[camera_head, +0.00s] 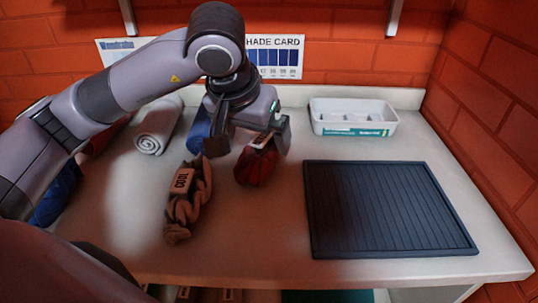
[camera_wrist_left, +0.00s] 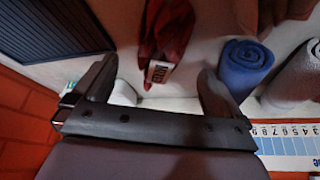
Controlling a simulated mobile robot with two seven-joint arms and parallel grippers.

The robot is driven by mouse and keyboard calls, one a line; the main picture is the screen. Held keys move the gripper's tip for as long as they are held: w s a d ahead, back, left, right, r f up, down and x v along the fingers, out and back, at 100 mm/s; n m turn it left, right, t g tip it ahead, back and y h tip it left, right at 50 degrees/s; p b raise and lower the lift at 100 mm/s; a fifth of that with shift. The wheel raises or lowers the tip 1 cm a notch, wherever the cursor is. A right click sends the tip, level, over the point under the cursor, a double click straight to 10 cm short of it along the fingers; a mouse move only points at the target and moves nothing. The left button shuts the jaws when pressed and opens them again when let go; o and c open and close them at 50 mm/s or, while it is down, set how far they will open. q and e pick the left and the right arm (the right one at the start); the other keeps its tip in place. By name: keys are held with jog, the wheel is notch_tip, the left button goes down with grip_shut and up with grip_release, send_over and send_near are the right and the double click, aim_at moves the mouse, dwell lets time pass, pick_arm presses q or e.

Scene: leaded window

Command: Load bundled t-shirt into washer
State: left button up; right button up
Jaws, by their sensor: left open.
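A dark red cloth bundle (camera_head: 258,166) with a pale printed tag lies on the counter, just below my left gripper (camera_head: 249,143). My left gripper points down with its fingers spread, one on each side of the bundle's upper part. In the left wrist view, the red bundle (camera_wrist_left: 168,32) and its tag show between the open fingers (camera_wrist_left: 156,78); I cannot tell if they touch it. A brown twisted cloth bundle (camera_head: 188,205) with a tag lies to the left. I cannot tell which bundle is the t-shirt. No washer is recognisable. My right gripper is not in view.
A grey rolled towel (camera_head: 158,131) and a blue roll (camera_head: 198,131) lie behind, left. Dark blue cloth (camera_head: 55,196) is partly hidden by my arm. A white divided tray (camera_head: 352,117) and a dark ribbed mat (camera_head: 385,208) are right. Brick walls enclose the counter; its front middle is clear.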

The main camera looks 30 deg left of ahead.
aim_at(257, 140)
pick_arm(q)
jog(key=x, duration=0.4)
jog(key=shift+f, duration=0.35)
jog(key=shift+w+a+f, duration=0.1)
jog(key=shift+w+f, duration=0.05)
jog(key=shift+f, duration=0.15)
jog(key=shift+c, duration=0.3)
jog(key=c, duration=1.3)
jog(key=shift+o, duration=0.2)
jog(key=shift+r, duration=0.15)
jog(key=shift+r, duration=0.5)
notch_tip(257, 140, up, 19)
jog(key=p, duration=0.2)
